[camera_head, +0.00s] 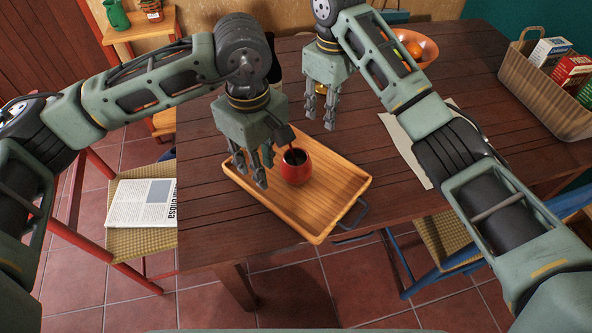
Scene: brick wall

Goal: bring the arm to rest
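My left gripper (254,165) hangs fingers-down over the left part of a wooden tray (321,221). Its fingers look spread, with nothing visible between them. A red cup (296,174) with dark contents stands upright on the tray, just right of these fingers. Whether a finger touches the cup is hard to tell. My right gripper (320,108) points down over the table behind the tray. Its fingers are apart and look empty, close to a small amber item (321,88) that is partly hidden.
The dark wooden table (475,97) holds an orange bowl (428,47) with fruit, a pale mat (400,140) under my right arm, and a basket (542,88) of cartons at right. A chair with a newspaper (142,203) stands left. The table is clear between mat and basket.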

